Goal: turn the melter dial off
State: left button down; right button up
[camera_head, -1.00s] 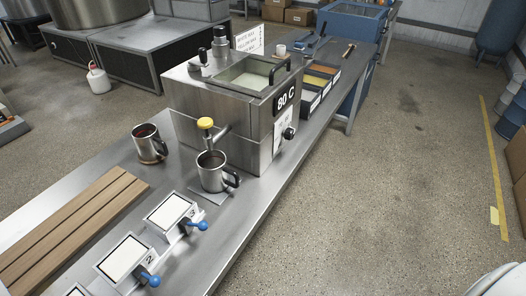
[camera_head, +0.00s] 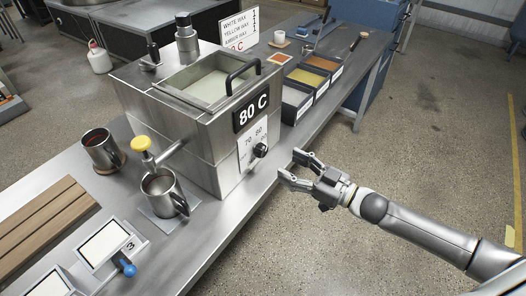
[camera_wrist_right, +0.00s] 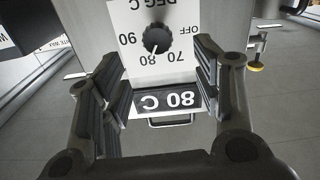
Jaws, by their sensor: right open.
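The melter (camera_head: 190,110) is a steel box on the bench with an "80 C" label on its front. Its black dial (camera_head: 260,151) sits on a white scale plate below that label. In the right wrist view the dial (camera_wrist_right: 156,39) shows upside down among the marks 70, 80, 90 and OFF. My right gripper (camera_head: 288,166) is open and empty, to the right of the dial and apart from it. In the right wrist view the dial appears beyond the gap between its fingers (camera_wrist_right: 155,85). My left gripper is not in view.
A steel mug (camera_head: 160,190) stands under the yellow-handled tap (camera_head: 141,144). Another mug (camera_head: 101,150) stands to its left. Wax trays (camera_head: 308,78) and a sign (camera_head: 239,27) are behind the melter. Open floor lies right of the bench.

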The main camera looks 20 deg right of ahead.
aim_at(265, 153)
jog(key=p+x, duration=0.1)
jog(key=x, duration=0.7)
jog(key=shift+w+a, duration=0.1)
jog(key=shift+w, duration=0.25)
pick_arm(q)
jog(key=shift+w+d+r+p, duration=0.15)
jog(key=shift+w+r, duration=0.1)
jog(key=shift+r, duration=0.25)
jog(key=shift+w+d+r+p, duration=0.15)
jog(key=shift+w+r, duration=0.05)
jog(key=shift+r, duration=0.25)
pick_arm(e)
jog(key=shift+w+a, duration=0.4)
jog(key=shift+w, duration=0.1)
jog(key=shift+f, duration=0.1)
jog(key=c, duration=1)
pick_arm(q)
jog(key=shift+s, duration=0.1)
pick_arm(e)
jog(key=shift+c, duration=0.2)
